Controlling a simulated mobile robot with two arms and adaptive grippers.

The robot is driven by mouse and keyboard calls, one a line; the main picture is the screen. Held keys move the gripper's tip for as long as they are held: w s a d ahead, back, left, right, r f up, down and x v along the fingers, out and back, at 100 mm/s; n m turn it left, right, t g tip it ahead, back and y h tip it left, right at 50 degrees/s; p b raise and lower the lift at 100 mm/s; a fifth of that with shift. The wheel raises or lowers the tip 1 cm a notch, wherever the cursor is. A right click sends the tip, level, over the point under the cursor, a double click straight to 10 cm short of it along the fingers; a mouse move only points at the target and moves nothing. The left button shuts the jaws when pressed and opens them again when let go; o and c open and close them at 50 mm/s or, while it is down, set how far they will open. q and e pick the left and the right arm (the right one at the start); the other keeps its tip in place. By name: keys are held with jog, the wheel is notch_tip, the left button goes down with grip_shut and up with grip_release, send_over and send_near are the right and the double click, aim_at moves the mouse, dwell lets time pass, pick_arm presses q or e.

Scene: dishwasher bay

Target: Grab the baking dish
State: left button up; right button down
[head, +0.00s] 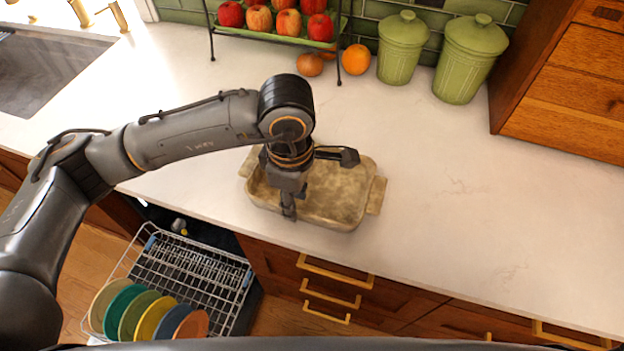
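The baking dish (343,202) is a shallow, worn beige-brown rectangular pan with a tab handle at each end. It sits on the white countertop near its front edge, above the drawers. My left gripper (319,185) is over the left half of the dish, pointing down. Its two fingers are spread apart, one toward the right over the dish's back part and one toward its front wall. Nothing shows between them. I cannot tell whether the front finger touches the dish. The arm hides part of the dish's back left. My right gripper is not in view.
An open dishwasher rack (195,278) with several colored plates (150,316) is below at left. A sink (45,75) is at far left. A tiered apple stand (275,33), green canisters (470,58) and a wooden cabinet (565,85) stand behind. The counter right of the dish is clear.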

aim_at(298, 210)
pick_arm(q)
jog(key=f+p, duration=0.1)
jog(key=f, duration=0.3)
jog(key=shift+d, duration=0.2)
grip_shut()
jog(key=shift+r, duration=0.1)
